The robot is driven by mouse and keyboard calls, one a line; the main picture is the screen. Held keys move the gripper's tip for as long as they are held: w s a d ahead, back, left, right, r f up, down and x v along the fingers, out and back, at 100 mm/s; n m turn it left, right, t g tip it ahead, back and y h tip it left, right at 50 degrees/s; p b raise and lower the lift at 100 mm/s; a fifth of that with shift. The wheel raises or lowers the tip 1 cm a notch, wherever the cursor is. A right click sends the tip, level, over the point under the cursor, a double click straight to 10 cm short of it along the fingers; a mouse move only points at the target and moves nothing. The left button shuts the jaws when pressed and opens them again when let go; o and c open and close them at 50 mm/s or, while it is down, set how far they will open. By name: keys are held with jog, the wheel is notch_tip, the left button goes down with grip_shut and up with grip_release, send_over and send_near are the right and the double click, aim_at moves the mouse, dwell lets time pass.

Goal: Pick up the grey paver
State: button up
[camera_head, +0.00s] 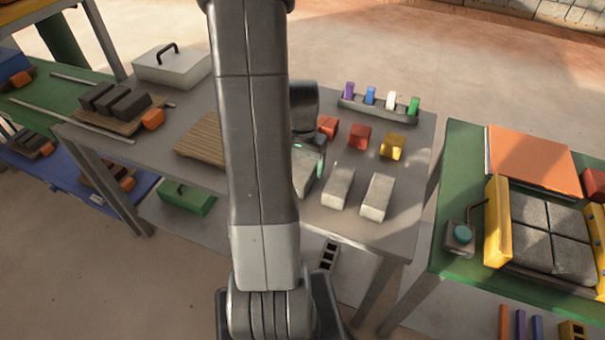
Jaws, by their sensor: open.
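Two light grey pavers lie on the grey table (345,228), right of my arm. One paver (339,187) is nearer to my arm, and the other paver (377,197) is to its right. My gripper (308,168) is just left of the nearer paver and is partly hidden behind my arm. It is open, with nothing seen held in it. My arm also hides the table surface under and left of the gripper, so I cannot tell what lies there.
Red blocks (360,136) and a yellow block (393,146) sit behind the pavers. A rack (378,111) of coloured pieces stands at the back. Dark blocks (129,105) and a white box (172,66) are left. The green press table (462,180) is right, across a gap.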

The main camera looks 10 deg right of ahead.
jog(key=shift+f, duration=1.3)
jog(key=shift+c, duration=0.4)
jog(key=c, duration=1.4)
jog(key=shift+c, duration=1.1)
jog(key=shift+r, duration=0.1)
jog(key=shift+r, duration=0.1)
